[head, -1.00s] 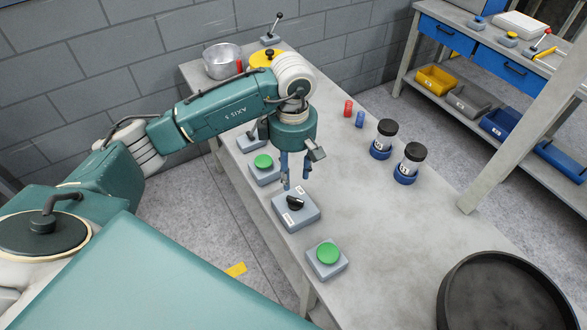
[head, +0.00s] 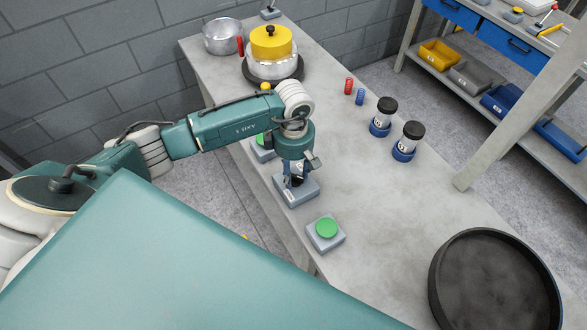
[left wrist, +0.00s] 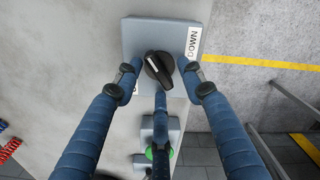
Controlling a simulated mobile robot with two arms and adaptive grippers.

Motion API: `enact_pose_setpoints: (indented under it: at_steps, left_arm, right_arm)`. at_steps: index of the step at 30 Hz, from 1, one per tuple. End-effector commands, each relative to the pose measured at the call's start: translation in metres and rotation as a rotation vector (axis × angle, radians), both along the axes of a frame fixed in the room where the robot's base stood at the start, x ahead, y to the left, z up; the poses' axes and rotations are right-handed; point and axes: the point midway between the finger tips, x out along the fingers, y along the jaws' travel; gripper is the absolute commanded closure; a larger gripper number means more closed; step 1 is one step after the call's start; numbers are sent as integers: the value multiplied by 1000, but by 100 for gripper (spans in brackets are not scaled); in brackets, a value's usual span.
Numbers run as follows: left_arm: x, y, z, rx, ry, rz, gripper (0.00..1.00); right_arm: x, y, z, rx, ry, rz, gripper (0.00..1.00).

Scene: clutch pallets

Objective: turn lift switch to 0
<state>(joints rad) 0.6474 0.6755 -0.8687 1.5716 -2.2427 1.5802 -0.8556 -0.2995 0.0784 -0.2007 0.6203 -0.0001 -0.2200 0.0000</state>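The lift switch (head: 297,192) is a grey box with a black rotary knob, on the bench's left edge. In the left wrist view the switch box (left wrist: 200,22) shows a "DOWN" label (left wrist: 194,42) on its right and a partly hidden label on its left. Its black knob (left wrist: 158,68) carries a white mark. My left gripper (head: 296,180) points down over the switch. In the left wrist view the gripper's blue fingers (left wrist: 158,78) stand spread around the knob, one on each side and one below. I cannot tell whether they touch it. My right gripper is out of view.
A green button box (head: 326,231) stands in front of the switch, another (head: 262,150) behind it. Two black-capped containers (head: 384,115) stand to the right, a dark round tray (head: 497,285) at front right. A yellow-topped stack (head: 270,45) and metal pot (head: 222,37) are behind. The bench middle is clear.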

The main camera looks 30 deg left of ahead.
Motion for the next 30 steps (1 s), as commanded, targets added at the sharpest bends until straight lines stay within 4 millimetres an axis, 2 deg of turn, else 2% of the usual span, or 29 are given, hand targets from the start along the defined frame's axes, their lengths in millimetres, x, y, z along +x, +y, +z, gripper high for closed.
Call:
enact_pose_setpoints:
  at_steps: [1, 4, 5, 10, 19, 20, 22, 23, 30]
  left_arm:
    - [0, 0, 0, 0, 0, 0, 66]
    - [0, 0, 0, 0, 0, 0, 86]
    - [0, 0, 0, 0, 0, 0, 89]
    - [2, 1, 1, 2, -3, -75, 89]
    - [6, -2, 2, 3, -2, -581, 90]
    - [5, -3, 1, 2, -1, -584, 60]
    - [5, -3, 1, 1, 0, -578, 46]
    - [5, -3, 1, 1, 0, -578, 42]
    - [4, -3, 1, 0, 0, -576, 42]
  right_arm:
    - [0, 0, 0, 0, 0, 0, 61]
    - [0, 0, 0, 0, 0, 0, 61]
    - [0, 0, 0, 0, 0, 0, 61]
    - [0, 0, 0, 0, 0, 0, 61]
    - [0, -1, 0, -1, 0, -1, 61]
    - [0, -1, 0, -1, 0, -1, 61]
    - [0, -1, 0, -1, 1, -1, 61]
    - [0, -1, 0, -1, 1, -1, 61]
    - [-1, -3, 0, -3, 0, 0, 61]
